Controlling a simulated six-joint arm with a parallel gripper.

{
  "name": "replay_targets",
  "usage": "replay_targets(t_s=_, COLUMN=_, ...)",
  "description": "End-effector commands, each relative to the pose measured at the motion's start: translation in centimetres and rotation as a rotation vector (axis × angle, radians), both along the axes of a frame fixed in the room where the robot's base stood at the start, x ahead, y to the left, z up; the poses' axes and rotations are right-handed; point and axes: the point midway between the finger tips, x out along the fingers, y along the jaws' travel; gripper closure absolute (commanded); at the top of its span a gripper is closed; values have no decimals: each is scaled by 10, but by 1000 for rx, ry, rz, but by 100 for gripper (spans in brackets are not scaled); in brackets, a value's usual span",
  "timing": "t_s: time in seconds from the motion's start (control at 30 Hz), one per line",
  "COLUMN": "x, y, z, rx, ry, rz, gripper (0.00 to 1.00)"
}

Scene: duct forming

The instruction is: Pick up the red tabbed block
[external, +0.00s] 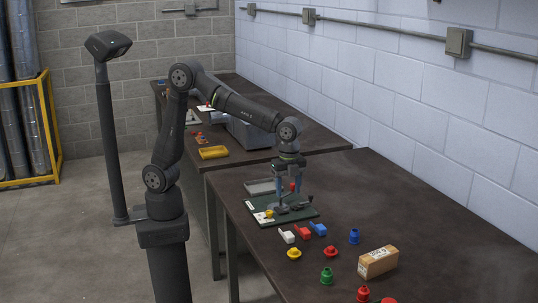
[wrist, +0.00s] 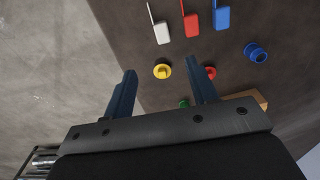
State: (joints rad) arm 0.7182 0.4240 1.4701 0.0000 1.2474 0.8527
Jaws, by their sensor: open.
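The red tabbed block (external: 303,232) lies on the near table between a white tabbed block (external: 286,236) and a blue one (external: 318,229). In the wrist view the red block (wrist: 191,26) is near the top, its narrow tab pointing up and partly cut by the frame edge. My gripper (external: 291,200) is over the dark green board, behind the row of blocks in the external view. In the wrist view my gripper (wrist: 161,67) shows two blue fingers spread apart with nothing held. The red block is beyond the fingertips, not between them.
The green board (external: 255,213) lies below my gripper. Yellow (external: 294,254), red (external: 331,251), blue (external: 354,236) and green (external: 327,276) knobbed pieces stand near the blocks. A cardboard box (external: 378,262) sits to the right. Table right of the box is clear.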

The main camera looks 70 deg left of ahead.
Motion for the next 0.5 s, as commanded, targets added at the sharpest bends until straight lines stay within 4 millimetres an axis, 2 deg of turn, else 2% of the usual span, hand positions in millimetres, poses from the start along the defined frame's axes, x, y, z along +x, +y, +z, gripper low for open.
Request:
replay_targets(t_s=0.23, x=6, y=6, z=-2, rx=-34, ry=14, rz=0, gripper=47)
replay_targets(t_s=0.5, x=46, y=41, z=-11, rx=-283, ry=34, rz=-1, gripper=47)
